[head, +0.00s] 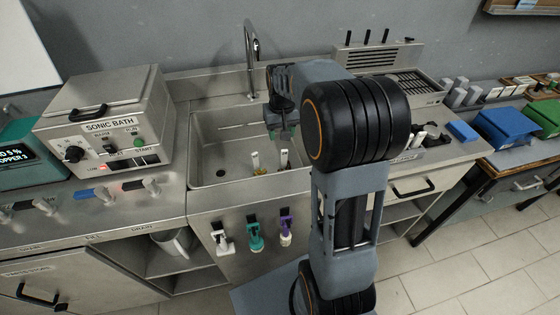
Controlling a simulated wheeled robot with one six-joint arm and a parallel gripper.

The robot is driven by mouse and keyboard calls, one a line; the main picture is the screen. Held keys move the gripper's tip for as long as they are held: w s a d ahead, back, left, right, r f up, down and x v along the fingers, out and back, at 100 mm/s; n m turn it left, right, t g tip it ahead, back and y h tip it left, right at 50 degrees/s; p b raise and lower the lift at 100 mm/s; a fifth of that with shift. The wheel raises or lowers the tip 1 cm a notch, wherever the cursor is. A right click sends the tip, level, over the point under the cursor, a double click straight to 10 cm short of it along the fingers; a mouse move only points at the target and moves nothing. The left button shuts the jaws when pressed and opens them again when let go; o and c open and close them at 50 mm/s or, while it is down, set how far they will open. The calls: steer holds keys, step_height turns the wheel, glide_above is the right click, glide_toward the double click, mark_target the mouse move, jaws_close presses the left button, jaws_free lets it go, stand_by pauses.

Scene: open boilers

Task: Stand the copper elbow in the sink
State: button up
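The steel sink (207,150) is a rectangular basin in the middle of the counter, with a drain hole at its left. My gripper (284,134) points down over the right half of the sink, with greenish parts at its lower end. From this angle I cannot tell whether it is open, shut or holding something. Two small upright items stand in the sink below it: a pale yellowish one (255,161) and a darker one (284,159). I cannot make out a copper elbow for certain; my arm hides the sink's right side.
A tall curved faucet (251,62) rises behind the sink. A sonic bath (105,122) stands at the left. White, teal and purple tools (256,236) hang on the front panel.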

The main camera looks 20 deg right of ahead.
steer(key=shift+n+t, duration=0.6)
steer(key=shift+t, duration=0.2)
steer(key=s+a+r, duration=0.1)
steer(key=s+a, duration=0.1)
steer(key=s, duration=0.1)
steer(key=s+a+r, duration=0.1)
steer(key=s+a, duration=0.1)
steer(key=s, duration=0.1)
steer(key=s+a+r, duration=0.1)
steer(key=s+a, duration=0.1)
steer(key=s, duration=0.1)
steer(key=shift+s+r, duration=0.15)
steer(key=shift+s, duration=0.25)
steer(key=s+a+f+t, duration=0.1)
steer(key=s+a, duration=0.2)
steer(key=s, duration=0.5)
steer(key=shift+a+f+n, duration=0.15)
steer(key=shift+f+n, duration=0.1)
steer(key=shift+n, duration=0.15)
step_height(320, 180, up, 4)
steer(key=p, duration=0.3)
steer(key=shift+r+p, duration=0.2)
steer(key=shift+p, duration=0.1)
steer(key=shift+c, duration=0.4)
